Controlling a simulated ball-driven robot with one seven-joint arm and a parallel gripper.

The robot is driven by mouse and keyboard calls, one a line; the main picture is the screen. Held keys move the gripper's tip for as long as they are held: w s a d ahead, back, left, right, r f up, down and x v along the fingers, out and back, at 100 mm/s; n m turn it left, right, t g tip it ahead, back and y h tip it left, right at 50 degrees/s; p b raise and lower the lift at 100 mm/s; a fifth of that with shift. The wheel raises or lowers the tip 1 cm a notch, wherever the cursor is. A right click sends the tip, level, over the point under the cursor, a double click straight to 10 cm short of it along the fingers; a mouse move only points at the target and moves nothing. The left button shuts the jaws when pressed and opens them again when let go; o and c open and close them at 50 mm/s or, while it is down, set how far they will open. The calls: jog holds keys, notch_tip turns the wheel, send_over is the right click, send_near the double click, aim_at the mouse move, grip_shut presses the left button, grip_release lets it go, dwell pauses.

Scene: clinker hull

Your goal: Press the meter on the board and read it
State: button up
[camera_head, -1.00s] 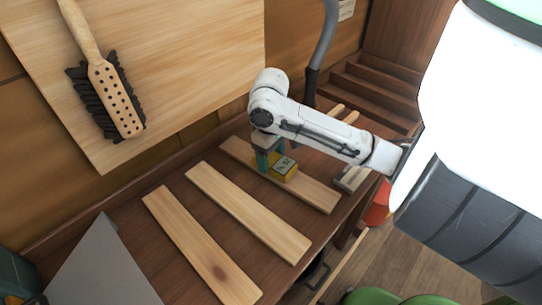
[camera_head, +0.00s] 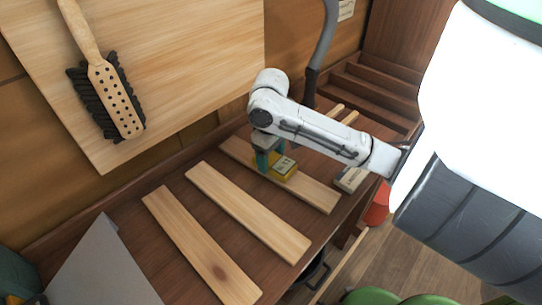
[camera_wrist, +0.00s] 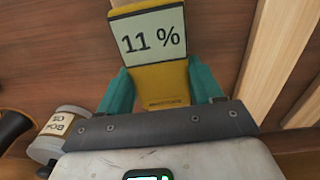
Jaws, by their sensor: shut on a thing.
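The meter is a yellow block with a pale screen (camera_head: 283,167); in the wrist view the meter (camera_wrist: 165,83) shows "11 %" in dark figures. In the head view it is at the pale wooden board (camera_head: 316,193), the one furthest right of the three long boards on the brown bench. My gripper (camera_head: 265,157) is shut on the meter, with a teal finger at each side of it in the wrist view (camera_wrist: 165,90). The underside of the meter is hidden, so I cannot see its contact with the board.
Two more boards (camera_head: 247,212) (camera_head: 200,245) lie to the left. The wrist view shows a labelled tin (camera_wrist: 67,130) at left. A brush (camera_head: 115,95) hangs on the wooden panel above. A grey hose (camera_head: 323,45) stands behind my arm.

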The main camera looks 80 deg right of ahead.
jog(key=shift+f, duration=0.1)
dwell(0.3)
notch_tip(320, 180, up, 8)
jog(key=p, duration=0.7)
dwell(1.1)
